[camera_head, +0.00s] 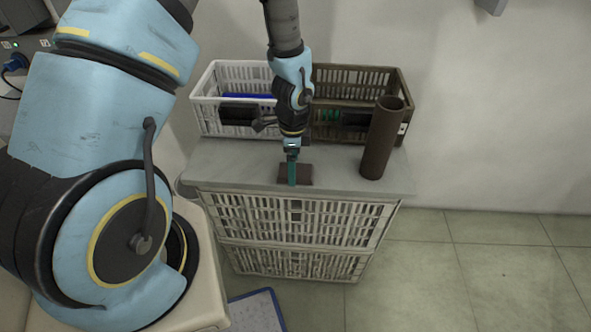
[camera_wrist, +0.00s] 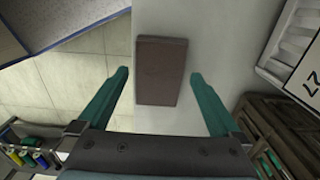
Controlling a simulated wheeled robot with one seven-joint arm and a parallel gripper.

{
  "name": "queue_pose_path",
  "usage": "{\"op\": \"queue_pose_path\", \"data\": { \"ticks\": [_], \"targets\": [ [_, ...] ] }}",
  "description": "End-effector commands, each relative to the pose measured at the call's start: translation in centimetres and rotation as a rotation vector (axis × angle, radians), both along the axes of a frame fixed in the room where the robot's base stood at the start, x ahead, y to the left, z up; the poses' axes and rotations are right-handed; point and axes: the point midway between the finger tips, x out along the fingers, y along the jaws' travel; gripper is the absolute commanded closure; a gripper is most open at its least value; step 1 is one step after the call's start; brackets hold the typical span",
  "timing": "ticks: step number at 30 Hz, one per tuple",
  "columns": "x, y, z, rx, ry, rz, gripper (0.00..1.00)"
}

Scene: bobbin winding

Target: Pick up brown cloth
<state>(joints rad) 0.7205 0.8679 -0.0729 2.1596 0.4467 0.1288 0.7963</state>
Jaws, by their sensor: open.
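The brown cloth (camera_head: 307,174) is a small, flat, dark-brown rectangle lying on the grey tabletop (camera_head: 340,172), near its front edge. In the wrist view the cloth (camera_wrist: 161,70) lies ahead of and between my two teal fingers. My gripper (camera_head: 292,182) points down over the cloth and hides part of it in the head view. It also shows in the wrist view (camera_wrist: 162,80), open, with clear space between each finger and the cloth. Nothing is held.
A white crate (camera_head: 203,100) and a brown crate (camera_head: 400,92) stand behind at the back of the tabletop. A brown upright tube (camera_head: 381,140) stands to the right. White baskets (camera_head: 290,222) are below the top. Floor is open at right.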

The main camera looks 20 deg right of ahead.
Motion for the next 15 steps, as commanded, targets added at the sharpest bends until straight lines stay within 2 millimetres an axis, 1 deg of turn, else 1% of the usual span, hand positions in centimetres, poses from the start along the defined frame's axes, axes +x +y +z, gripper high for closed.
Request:
{"op": "queue_pose_path", "data": {
  "ticks": [4,11,15],
  "targets": [
    [0.0,0.0,-0.85,0.0,0.0,0.0,0.0],
    [0.03,-0.01,-0.97,0.0,-0.001,0.001,0.0],
    [0.02,0.0,-0.96,0.0,-0.001,0.001,0.15]
  ]
}}
